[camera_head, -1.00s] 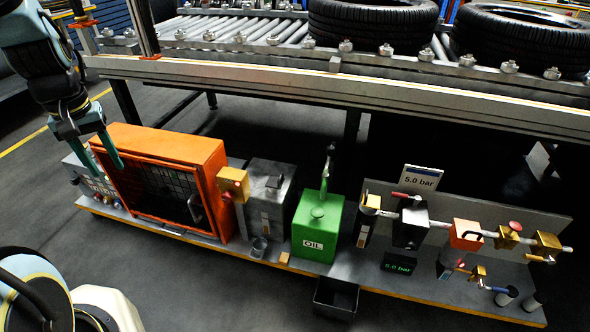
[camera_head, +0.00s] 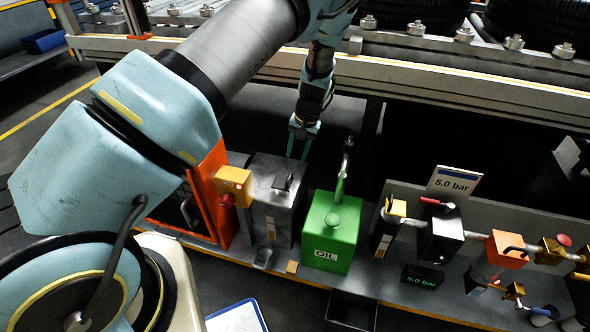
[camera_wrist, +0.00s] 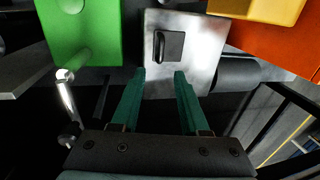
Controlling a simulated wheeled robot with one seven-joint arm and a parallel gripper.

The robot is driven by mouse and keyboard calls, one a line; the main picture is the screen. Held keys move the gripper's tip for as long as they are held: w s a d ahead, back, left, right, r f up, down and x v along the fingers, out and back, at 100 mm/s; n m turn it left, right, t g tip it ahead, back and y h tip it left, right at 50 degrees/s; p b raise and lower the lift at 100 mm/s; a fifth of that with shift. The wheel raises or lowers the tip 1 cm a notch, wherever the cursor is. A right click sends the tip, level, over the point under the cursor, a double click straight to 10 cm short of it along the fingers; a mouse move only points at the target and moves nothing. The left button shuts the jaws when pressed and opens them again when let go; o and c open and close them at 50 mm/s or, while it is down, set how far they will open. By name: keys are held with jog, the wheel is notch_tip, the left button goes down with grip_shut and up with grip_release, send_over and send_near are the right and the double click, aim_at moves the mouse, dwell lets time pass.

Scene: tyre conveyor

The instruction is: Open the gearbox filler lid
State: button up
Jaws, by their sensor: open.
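The gearbox (camera_head: 273,200) is a grey metal box between the orange guard and the green oil can. Its filler lid shows as a dark raised piece (camera_head: 284,182) on the top face. In the wrist view the lid's dark handle (camera_wrist: 169,47) stands on the pale top plate (camera_wrist: 196,78), and the lid looks closed. My gripper (camera_head: 298,153) is above and behind the gearbox in the head view, fingers pointing down. In the wrist view my gripper's green fingers (camera_wrist: 160,74) are apart, with nothing between them, just short of the handle.
The green oil can (camera_head: 332,232), with its upright spout, stands close to the gearbox's right. A yellow box with a red button (camera_head: 234,186) and the orange guard (camera_head: 212,190) are at its left. The conveyor rail (camera_head: 450,78) runs behind.

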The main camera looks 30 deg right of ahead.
aim_at(290, 175)
jog(key=f, duration=0.2)
jog(key=a+f, duration=0.1)
jog(key=f, duration=0.2)
jog(key=w+f, duration=0.1)
jog(key=f, duration=0.2)
jog(key=shift+w+a+f+p, duration=0.1)
jog(key=shift+a+f+p, duration=0.1)
jog(key=shift+f+p, duration=0.1)
jog(key=shift+c, duration=0.3)
grip_shut()
dwell(0.7)
